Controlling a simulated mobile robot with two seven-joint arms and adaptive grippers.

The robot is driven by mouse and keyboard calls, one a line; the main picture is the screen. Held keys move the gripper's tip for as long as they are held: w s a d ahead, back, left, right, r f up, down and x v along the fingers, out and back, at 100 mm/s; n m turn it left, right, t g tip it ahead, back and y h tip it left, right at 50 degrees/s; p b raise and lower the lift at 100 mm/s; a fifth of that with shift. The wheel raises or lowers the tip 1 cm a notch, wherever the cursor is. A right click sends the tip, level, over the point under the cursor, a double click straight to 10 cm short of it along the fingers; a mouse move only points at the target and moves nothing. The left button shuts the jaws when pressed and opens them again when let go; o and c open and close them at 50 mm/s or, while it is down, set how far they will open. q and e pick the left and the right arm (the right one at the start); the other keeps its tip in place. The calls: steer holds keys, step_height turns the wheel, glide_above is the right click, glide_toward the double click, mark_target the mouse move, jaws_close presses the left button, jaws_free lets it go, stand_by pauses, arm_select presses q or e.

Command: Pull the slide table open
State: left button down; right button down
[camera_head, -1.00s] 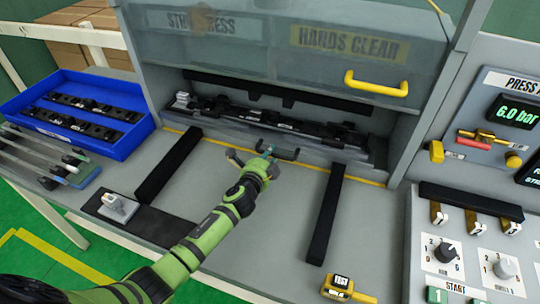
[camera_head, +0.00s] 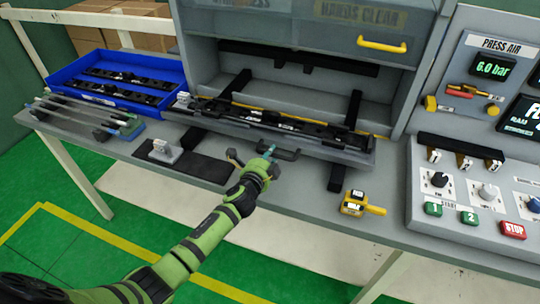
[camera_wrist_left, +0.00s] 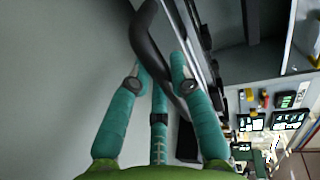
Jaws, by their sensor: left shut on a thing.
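The grey slide table (camera_head: 232,127) stands out from the press opening, over the front part of the bench. A long dark trim part with clips (camera_head: 310,130) lies on it. Its black bar handle (camera_head: 286,155) is on the front face. In the left wrist view, the teal fingers (camera_wrist_left: 160,65) of the gripper lie around the dark curved handle (camera_wrist_left: 147,35). The fingers hide part of the handle in the head view. My right gripper is not in view.
Two black rails (camera_head: 337,176) run under the slide table. A blue tray (camera_head: 140,101) with dark trims stands at the left. A yellow device (camera_head: 355,205) sits at the front edge. A button panel (camera_head: 465,190) is at the right. The raised guard has a yellow handle (camera_head: 382,46).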

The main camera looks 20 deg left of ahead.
arm_select(q)
steer(key=shift+s, duration=0.35)
steer(key=shift+w, duration=0.1)
steer(key=c, duration=1.1)
jaws_free()
steer(key=shift+w, duration=0.1)
steer(key=v, duration=1.2)
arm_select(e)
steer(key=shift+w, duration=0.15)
